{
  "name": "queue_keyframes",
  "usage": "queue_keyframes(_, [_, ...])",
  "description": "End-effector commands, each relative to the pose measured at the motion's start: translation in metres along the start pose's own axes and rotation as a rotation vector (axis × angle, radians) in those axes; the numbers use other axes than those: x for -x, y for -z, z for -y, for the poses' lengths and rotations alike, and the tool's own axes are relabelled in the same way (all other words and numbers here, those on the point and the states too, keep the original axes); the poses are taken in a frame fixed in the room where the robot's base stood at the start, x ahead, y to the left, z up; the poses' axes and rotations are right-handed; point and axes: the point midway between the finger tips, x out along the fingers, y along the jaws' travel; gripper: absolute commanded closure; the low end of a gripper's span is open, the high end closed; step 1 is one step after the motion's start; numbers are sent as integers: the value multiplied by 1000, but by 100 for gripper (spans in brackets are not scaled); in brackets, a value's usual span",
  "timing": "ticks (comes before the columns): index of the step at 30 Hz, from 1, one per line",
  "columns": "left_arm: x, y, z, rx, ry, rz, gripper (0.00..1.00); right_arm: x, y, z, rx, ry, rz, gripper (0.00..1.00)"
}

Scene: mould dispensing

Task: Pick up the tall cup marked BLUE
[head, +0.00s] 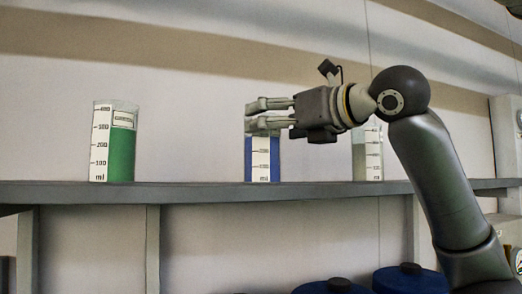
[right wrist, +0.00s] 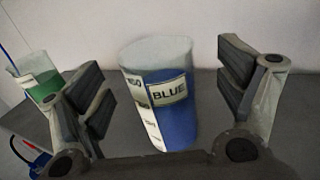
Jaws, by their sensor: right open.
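The tall cup marked BLUE (head: 262,160) holds blue liquid and stands upright on the grey shelf, near the middle of the head view. In the right wrist view the blue cup (right wrist: 172,115) stands between the two open fingers, its BLUE label facing the camera. My right gripper (head: 262,114) reaches in from the right at the height of the cup's upper part and hides its top. In the right wrist view my right gripper's fingers (right wrist: 165,90) are apart, with a gap on each side of the cup. My left gripper is not in view.
A cup with green liquid (head: 121,150) stands on the shelf (head: 200,193) at the left. A cup with pale contents (head: 368,158) stands to the right, partly behind my arm. Blue-lidded containers (head: 405,276) sit below the shelf. The shelf between the cups is clear.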

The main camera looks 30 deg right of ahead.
Motion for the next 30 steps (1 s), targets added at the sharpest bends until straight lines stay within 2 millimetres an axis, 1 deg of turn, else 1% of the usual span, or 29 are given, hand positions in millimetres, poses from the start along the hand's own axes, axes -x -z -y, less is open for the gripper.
queue_keyframes(1, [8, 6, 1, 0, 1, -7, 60, -9, -3, -1, 1, 1, -4, 11])
queue_keyframes(6, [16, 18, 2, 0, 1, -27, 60, -31, -2, -2, 0, 0, -2, 11])
queue_keyframes(10, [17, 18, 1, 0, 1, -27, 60, -37, -1, -2, 0, 0, 0, 11])
queue_keyframes(15, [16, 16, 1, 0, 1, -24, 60, -37, 0, -2, 0, 0, 0, 11])
queue_keyframes(17, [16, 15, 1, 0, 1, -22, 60, -37, 0, -2, 0, 0, 0, 17])
queue_keyframes(24, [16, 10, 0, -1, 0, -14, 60, -37, 0, -2, 0, 0, 0, 48])
queue_keyframes(30, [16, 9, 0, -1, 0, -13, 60, -37, 0, -2, 0, 0, 0, 74])
